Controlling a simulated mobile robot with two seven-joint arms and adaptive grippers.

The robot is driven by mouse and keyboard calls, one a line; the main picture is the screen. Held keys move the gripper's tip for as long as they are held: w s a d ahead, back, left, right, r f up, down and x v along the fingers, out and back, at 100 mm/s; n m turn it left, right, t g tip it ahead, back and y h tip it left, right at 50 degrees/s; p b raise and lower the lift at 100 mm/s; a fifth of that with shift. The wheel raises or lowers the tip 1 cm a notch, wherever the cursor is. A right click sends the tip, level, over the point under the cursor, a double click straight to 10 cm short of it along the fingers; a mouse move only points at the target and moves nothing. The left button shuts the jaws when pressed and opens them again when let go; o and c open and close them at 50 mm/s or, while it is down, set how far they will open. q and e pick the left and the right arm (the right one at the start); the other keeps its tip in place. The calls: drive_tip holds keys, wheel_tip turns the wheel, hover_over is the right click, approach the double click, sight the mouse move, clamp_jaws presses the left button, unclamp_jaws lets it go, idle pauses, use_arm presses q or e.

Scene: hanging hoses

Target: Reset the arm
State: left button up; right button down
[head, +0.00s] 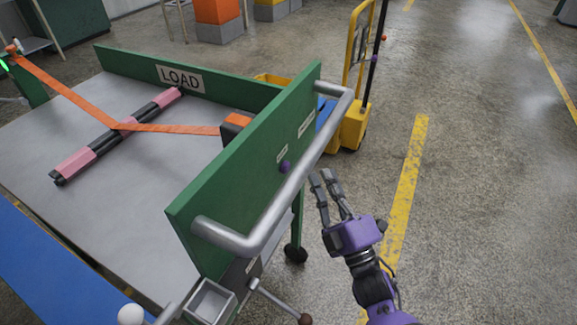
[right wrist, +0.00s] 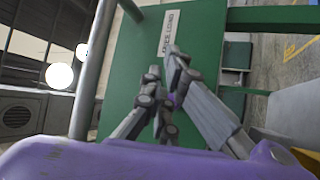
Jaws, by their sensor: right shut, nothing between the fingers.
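My right gripper (head: 325,182) is purple with grey fingers. In the head view it is to the right of the green cart's end panel (head: 235,175) and its grey handle bar (head: 262,235), apart from the bar. Its fingers are close together with nothing between them. In the right wrist view the gripper (right wrist: 165,65) points toward the green panel (right wrist: 195,25), which carries a white label (right wrist: 167,33). The grey bar (right wrist: 92,70) runs along the left there. My left gripper is not in view.
On the cart's grey top (head: 40,150) lies a pink and black bar (head: 75,165) under an orange strap (head: 170,129). A LOAD sign (head: 180,78) is on the far panel. A yellow trolley (head: 355,120) stands behind. The floor right of my gripper is clear.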

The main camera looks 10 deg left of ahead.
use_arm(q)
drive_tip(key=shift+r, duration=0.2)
use_arm(e)
drive_tip(key=shift+s+d, duration=0.3)
drive_tip(key=shift+d, duration=0.55)
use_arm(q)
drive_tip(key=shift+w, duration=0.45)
